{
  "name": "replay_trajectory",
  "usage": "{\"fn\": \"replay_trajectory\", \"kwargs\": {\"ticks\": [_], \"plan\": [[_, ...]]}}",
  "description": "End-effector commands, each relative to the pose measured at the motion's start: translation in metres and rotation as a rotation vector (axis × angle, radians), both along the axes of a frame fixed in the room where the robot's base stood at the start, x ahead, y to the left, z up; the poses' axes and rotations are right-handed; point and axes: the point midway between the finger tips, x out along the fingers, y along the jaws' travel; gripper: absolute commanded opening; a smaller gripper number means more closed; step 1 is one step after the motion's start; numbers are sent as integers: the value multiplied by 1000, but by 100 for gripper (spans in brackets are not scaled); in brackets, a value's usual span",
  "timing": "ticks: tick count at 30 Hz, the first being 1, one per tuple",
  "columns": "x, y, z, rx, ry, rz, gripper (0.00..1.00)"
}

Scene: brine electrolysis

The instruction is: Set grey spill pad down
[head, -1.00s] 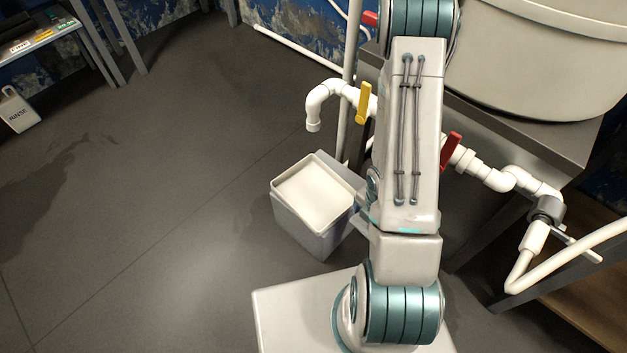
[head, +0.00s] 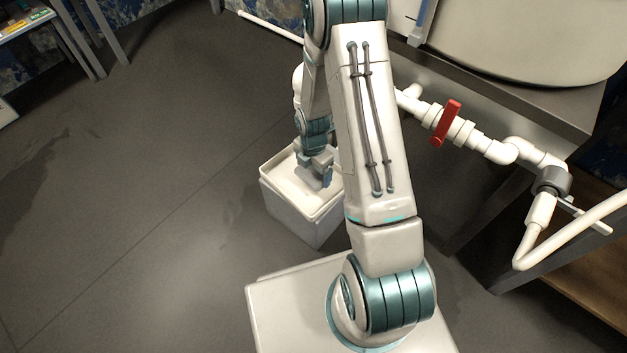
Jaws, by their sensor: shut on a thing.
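My gripper (head: 322,181) hangs at the end of my arm, over the right part of the open pale bin (head: 300,218) on the floor. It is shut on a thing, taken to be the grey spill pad. The pad cannot be made out apart from the grey-blue jaws, and my upper arm link covers the area just right of them. I cannot tell whether the jaws or the held thing touch the bin's pale inside.
A white pipe with a red valve handle (head: 447,123) runs along the bench (head: 530,120) carrying a large pale tank (head: 510,45). The dark floor (head: 140,200) to the left is mostly clear, with a dark wet-looking patch.

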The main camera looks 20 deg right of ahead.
Motion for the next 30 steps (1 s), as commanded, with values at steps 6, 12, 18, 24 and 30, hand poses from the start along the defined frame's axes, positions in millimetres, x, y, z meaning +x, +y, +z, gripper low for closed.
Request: {"fn": "replay_trajectory", "kwargs": {"ticks": [6,12,18,24,30], "plan": [[1,1,-18,0,-2,2,65],[1,1,-46,0,-2,2,65],[1,0,-47,0,-4,2,65],[1,0,-51,0,-4,2,65],[1,0,-50,0,-4,2,100]]}}
